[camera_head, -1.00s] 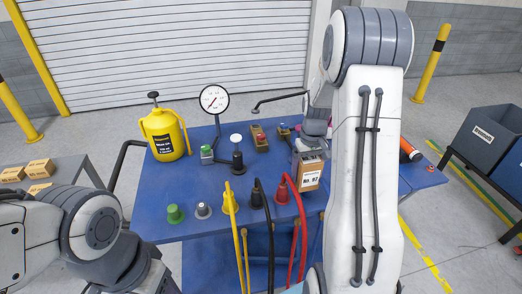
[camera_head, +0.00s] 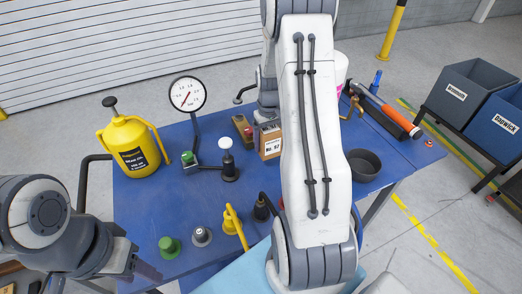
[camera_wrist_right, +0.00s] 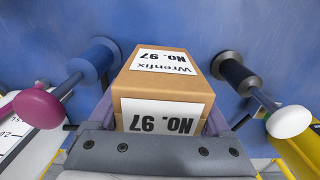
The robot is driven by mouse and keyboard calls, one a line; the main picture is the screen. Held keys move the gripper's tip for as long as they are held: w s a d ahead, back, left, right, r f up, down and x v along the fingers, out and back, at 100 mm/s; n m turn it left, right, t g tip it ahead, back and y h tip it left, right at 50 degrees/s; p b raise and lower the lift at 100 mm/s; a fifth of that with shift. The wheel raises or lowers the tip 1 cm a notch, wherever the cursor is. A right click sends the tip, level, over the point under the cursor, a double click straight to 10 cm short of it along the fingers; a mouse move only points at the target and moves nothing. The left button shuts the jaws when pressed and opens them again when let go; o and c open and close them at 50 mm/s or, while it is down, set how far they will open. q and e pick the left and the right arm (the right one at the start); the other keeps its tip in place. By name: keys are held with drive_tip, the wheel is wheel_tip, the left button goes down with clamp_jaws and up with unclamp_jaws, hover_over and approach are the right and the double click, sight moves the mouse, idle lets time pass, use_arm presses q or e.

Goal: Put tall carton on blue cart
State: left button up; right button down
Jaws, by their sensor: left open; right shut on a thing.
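The tall carton (camera_head: 271,146) is a brown box with white labels reading "No. 97". My right gripper (camera_head: 267,108) is shut on it, and its fingers flank the box in the right wrist view, where the carton (camera_wrist_right: 163,88) is upside down to me. The blue cart (camera_head: 182,212) lies below, with the carton over its far middle. I cannot tell whether the carton's base touches the cart top. My left gripper (camera_head: 128,262) is open and empty at the cart's near left. My right arm hides part of the cart's middle.
A post with a white knob (camera_head: 226,143) and a brown block (camera_head: 242,128) stand left of the carton. Bins (camera_head: 470,93) stand right.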

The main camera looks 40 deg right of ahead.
sight(271, 136)
wheel_tip(271, 136, down, 2)
drive_tip(key=shift+d, duration=0.1)
wheel_tip(271, 136, down, 3)
drive_tip(key=shift+f+p, duration=0.2)
drive_tip(key=shift+p, duration=0.35)
drive_tip(key=shift+f, duration=0.35)
drive_tip(key=shift+f, duration=0.15)
unclamp_jaws()
drive_tip(key=shift+r, duration=0.5)
wheel_tip(271, 136, up, 11)
drive_tip(key=b, duration=0.2)
drive_tip(key=shift+r+b, duration=0.15)
drive_tip(key=shift+b, duration=0.15)
